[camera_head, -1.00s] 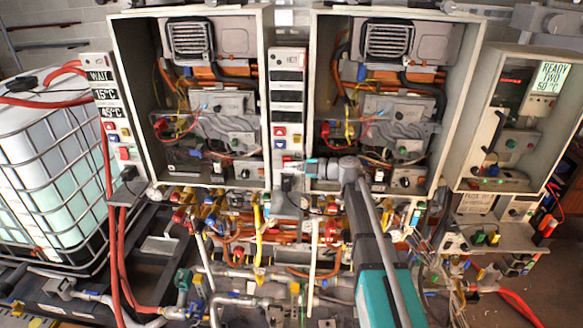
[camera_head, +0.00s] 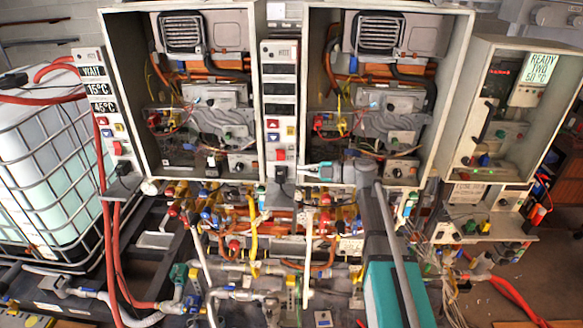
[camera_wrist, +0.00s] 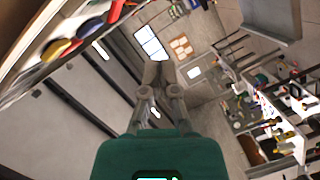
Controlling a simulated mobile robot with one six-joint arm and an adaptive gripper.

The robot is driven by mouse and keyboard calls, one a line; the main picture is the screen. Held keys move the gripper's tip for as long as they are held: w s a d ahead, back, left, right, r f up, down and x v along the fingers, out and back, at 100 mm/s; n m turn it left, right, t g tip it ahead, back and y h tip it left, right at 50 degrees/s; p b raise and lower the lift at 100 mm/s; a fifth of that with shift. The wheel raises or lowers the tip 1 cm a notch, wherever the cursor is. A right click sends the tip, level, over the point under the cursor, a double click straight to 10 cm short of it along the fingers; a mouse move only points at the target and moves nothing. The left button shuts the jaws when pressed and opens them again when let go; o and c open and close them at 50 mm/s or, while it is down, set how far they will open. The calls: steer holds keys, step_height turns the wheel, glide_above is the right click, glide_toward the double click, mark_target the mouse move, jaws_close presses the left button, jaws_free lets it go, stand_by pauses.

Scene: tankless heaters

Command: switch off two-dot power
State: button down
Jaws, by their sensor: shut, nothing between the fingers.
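The middle control strip (camera_head: 280,105) stands between the two open heater cabinets, with dark displays, small coloured buttons and a red switch (camera_head: 280,154) low down. The left control strip (camera_head: 100,100) has lit displays reading WAIT, 15°C and 45°C, and a red switch (camera_head: 117,148). Dot marks are too small to make out on either strip. My gripper (camera_head: 304,171) points left beside the foot of the middle strip, right of and slightly below its red switch; contact cannot be told. In the wrist view my gripper (camera_wrist: 157,76) is shut and empty.
Open left (camera_head: 205,130) and right (camera_head: 380,130) heater cabinets flank the middle strip. Pipes and valves (camera_head: 260,235) crowd below. A white caged tank (camera_head: 45,170) stands left. A grey box with a READY display (camera_head: 540,68) is at right. Coloured knobs (camera_wrist: 88,27) show upper left in the wrist view.

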steer(key=shift+v, duration=1.75)
steer(key=shift+f, duration=0.25)
steer(key=s+d+f+m+g+h+b, duration=0.1)
steer(key=s+f+m+h+b, duration=0.4)
steer(key=f, duration=0.5)
steer(key=s+d+f+m+g+h+b, duration=0.1)
steer(key=s+f+m+g+h+b, duration=0.25)
steer(key=f+m, duration=0.5)
steer(key=s+d+f+m+h+b, duration=0.7)
steer(key=s+d+f+m, duration=0.3)
steer(key=s+f+m, duration=0.2)
steer(key=shift+s+f+m+h+b, duration=0.35)
steer(key=shift+f+m+b, duration=0.6)
steer(key=shift+f, duration=0.55)
steer(key=shift+d+t, duration=0.1)
steer(key=shift+t, duration=0.15)
